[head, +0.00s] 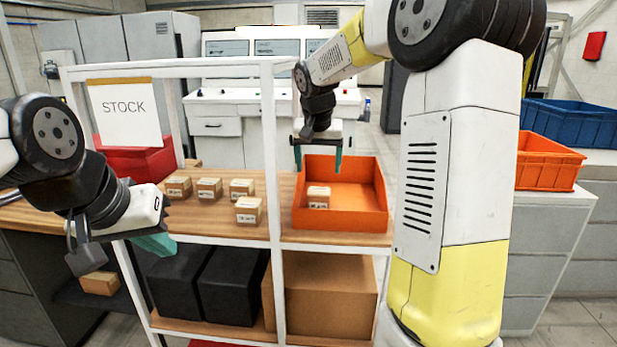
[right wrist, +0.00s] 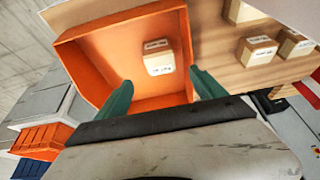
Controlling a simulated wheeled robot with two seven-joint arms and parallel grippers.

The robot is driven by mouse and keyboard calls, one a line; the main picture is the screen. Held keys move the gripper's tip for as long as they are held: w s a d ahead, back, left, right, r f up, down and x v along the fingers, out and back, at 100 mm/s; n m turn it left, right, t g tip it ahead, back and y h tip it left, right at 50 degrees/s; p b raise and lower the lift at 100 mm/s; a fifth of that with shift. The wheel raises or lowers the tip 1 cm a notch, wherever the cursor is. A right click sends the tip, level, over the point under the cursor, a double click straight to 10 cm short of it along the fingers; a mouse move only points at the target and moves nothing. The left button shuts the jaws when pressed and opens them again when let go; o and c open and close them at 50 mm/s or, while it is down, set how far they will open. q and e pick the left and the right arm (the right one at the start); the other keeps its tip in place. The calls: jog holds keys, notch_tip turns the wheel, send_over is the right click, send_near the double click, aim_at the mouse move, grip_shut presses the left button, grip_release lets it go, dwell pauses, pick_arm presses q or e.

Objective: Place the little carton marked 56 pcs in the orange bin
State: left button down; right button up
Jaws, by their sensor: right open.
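The orange bin (head: 375,205) stands on the right part of the wooden shelf top. One little carton (head: 318,203) sits inside it, at the left side of the floor; its label is too small to read. In the right wrist view the carton (right wrist: 159,66) lies beyond the fingertips, apart from them. My right gripper (head: 318,160) is open and empty above the bin; its two teal fingers also show in the right wrist view (right wrist: 162,92). My left gripper (head: 155,245) is at the shelf's front left, its opening hidden by the angle.
Several similar cartons (head: 209,188) stand on the shelf top left of the bin, labels unreadable. A white shelf post (head: 271,170) rises between them and the bin. A red bin (head: 140,163) and STOCK sign (head: 126,110) are at the left.

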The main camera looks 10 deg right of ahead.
jog(key=s+a+n+t+y, duration=0.1)
jog(key=s+n, duration=0.1)
jog(key=s, duration=1.2)
jog(key=s+a+n+y, duration=0.1)
jog(key=s+y, duration=0.1)
jog(key=s, duration=1.3)
jog(key=shift+s+a+n+t, duration=0.15)
jog(key=shift+a+n+t, duration=0.2)
jog(key=shift+n+t, duration=0.05)
